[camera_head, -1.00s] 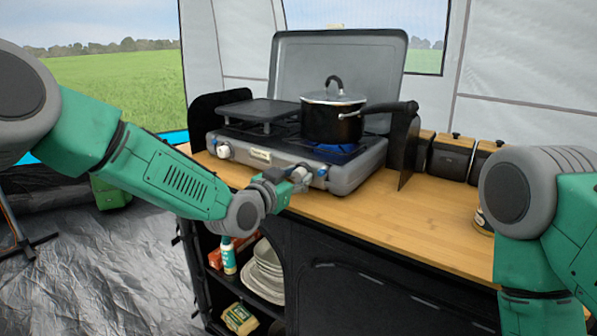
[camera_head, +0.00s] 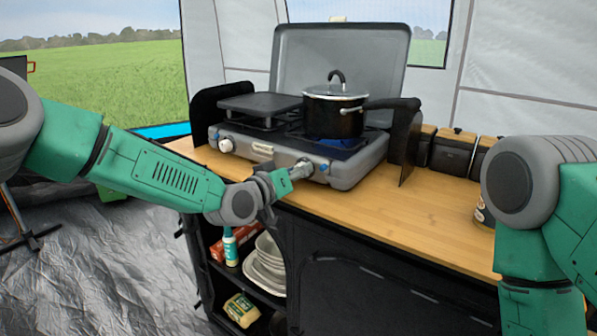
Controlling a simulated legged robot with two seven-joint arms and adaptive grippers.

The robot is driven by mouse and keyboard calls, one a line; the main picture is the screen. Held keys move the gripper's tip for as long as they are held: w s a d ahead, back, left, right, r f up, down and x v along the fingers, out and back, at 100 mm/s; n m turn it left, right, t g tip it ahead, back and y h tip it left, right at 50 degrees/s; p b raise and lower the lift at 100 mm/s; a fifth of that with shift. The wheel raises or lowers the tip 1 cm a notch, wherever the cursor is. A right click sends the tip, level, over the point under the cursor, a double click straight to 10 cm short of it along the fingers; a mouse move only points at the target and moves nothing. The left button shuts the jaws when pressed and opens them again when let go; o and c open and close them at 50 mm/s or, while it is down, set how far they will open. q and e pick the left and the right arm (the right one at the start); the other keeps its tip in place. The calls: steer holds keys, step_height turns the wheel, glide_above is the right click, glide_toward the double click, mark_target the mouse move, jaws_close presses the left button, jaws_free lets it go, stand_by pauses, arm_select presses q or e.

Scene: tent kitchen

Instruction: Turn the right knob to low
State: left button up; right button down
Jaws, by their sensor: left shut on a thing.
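The grey camping stove (camera_head: 345,180) stands on the wooden counter with its lid raised. Its right knob (camera_head: 306,164) is at the front, mostly hidden by my left gripper (camera_head: 298,171), which is shut on it. The knob's exact setting cannot be read. The left knob (camera_head: 226,145) is white and clear of my arm. A black pot (camera_head: 333,115) with a glass lid sits on the right burner, with some blue visible under it. My right arm shows at the right edge, but its gripper is out of view.
A flat black griddle (camera_head: 260,104) covers the left burner. The pot's handle points right, over a dark side windshield (camera_head: 408,150). Dark canisters (camera_head: 452,153) stand at the back right. Shelves with plates (camera_head: 268,260) lie below.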

arm_select(q)
steer(key=shift+s+f, duration=0.2)
steer(key=shift+f, duration=0.3)
steer(key=o, duration=0.9)
steer(key=shift+c, duration=0.2)
steer(key=shift+w, duration=0.15)
steer(key=shift+r, duration=0.2)
steer(key=shift+s+a+r, duration=0.1)
steer(key=shift+s+a, duration=0.2)
steer(key=shift+s, duration=0.1)
steer(key=f+v, duration=0.1)
steer(key=v, duration=1)
steer(key=shift+r, duration=0.35)
steer(key=shift+w, duration=0.1)
